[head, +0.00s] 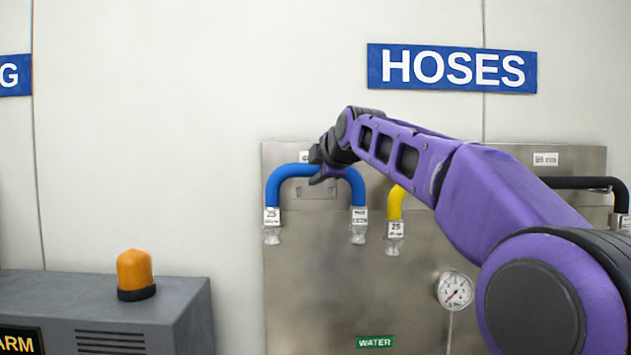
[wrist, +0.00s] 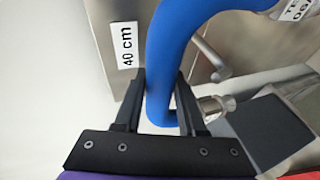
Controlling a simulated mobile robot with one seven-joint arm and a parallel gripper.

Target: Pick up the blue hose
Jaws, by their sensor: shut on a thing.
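The blue hose (head: 286,174) is an upside-down U in front of the steel panel, with a white tag and a metal fitting at each lower end. My gripper (head: 321,168) is at the top of its arch and covers part of it. In the wrist view the blue hose (wrist: 172,50) passes between the two black fingers of my gripper (wrist: 162,90), which are shut on it. Whether the hose's ends are still on the panel, I cannot tell.
A yellow hose (head: 395,203) is just right, partly hidden by my arm. A black hose (head: 585,183) is at the far right. The steel panel (head: 320,290) carries a gauge (head: 454,290). A grey cabinet (head: 110,305) with an orange beacon (head: 135,270) stands lower left.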

